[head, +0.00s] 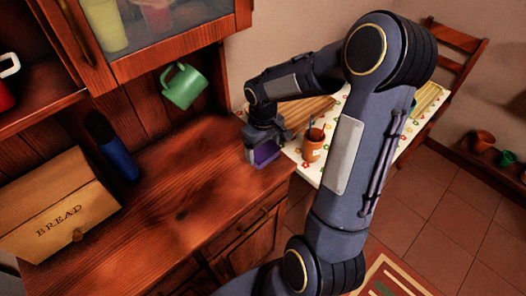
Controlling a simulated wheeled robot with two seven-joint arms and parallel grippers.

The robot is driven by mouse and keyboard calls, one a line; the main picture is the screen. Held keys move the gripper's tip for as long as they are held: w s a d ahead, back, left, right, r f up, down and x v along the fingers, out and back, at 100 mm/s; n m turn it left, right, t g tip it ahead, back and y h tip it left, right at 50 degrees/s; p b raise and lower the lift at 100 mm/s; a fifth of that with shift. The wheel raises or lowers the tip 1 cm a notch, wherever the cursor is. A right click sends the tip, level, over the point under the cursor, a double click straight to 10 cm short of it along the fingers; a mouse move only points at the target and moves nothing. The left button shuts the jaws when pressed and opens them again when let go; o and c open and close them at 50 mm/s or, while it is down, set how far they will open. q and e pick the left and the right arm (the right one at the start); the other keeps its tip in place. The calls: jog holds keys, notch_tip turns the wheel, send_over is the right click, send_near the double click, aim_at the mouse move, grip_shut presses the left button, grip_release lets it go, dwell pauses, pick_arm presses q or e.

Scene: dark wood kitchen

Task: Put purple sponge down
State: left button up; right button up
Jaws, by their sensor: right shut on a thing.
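The purple sponge (267,153) is at the right end of the dark wood counter (180,190). My right gripper (262,146) is shut on it, with the gripper pointing down and partly covering it. The sponge is close to the counter top near its right edge. I cannot tell whether it touches the wood. My left gripper is not in view.
A bread box (60,205) and a blue bottle (113,150) stand on the counter's left. A green mug (183,86) hangs above. A table with a flowered cloth (293,149) holds an orange cup (313,145) right of the sponge. The counter's middle is clear.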

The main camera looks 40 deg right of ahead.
aim_at(263, 154)
jog(key=shift+w+d+f, duration=0.25)
jog(key=shift+w+f, duration=0.05)
jog(key=shift+f, duration=0.15)
jog(key=shift+w+d+f, duration=0.2)
jog(key=shift+w+f, duration=0.1)
jog(key=shift+f, duration=0.15)
jog(key=shift+w+f, duration=0.15)
jog(key=shift+f, duration=1.7)
jog(key=o, duration=0.9)
notch_tip(263, 154, up, 12)
jog(key=shift+r, duration=0.1)
jog(key=s+a+r+m+t+y, duration=0.1)
jog(key=s+a+r+t+y, duration=0.1)
jog(key=s+a, duration=0.5)
jog(key=s+a+r+m+t+y, duration=0.1)
jog(key=s+a+r+t, duration=0.2)
jog(key=s+a, duration=0.4)
jog(key=s+r, duration=0.1)
jog(key=s, duration=0.3)
jog(key=shift+m+t+y, duration=0.3)
jog(key=shift+m+y, duration=0.1)
